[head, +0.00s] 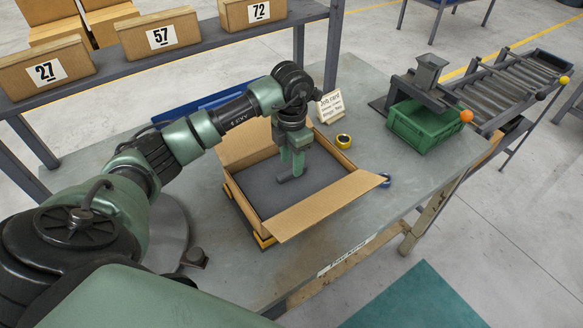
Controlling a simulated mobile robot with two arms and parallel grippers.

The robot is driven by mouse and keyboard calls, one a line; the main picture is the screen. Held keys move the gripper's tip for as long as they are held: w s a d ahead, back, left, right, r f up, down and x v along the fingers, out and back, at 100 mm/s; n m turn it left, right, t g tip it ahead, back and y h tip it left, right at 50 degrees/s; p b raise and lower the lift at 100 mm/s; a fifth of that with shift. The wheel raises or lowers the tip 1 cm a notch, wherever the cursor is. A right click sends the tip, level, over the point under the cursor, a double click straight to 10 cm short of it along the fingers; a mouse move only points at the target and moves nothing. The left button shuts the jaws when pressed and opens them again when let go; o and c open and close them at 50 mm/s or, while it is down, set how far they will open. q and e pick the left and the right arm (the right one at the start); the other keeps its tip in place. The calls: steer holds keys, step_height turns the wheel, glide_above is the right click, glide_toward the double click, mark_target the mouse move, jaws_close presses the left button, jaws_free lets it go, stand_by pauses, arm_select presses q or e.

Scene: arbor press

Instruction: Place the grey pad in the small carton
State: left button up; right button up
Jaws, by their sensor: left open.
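The small carton (238,204) stands open on the grey workbench, with its flaps spread outward. The grey pad (263,198) lies flat inside it and covers most of the carton floor. My left gripper (291,172) points down inside the carton's opening, over the pad, with its fingers apart and nothing between them. I cannot tell whether the fingertips touch the pad. The gripper and its wrist hide part of the pad and the carton's back side. My right gripper is not in view.
A green crate (420,127) is at right, before a roller conveyor (505,90). A shelf with numbered boxes (160,36) runs behind.

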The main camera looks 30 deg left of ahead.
mark_target(291, 171)
arm_select(q)
step_height(291, 171, up, 10)
steer(key=b, duration=0.2)
steer(key=shift+f, duration=0.25)
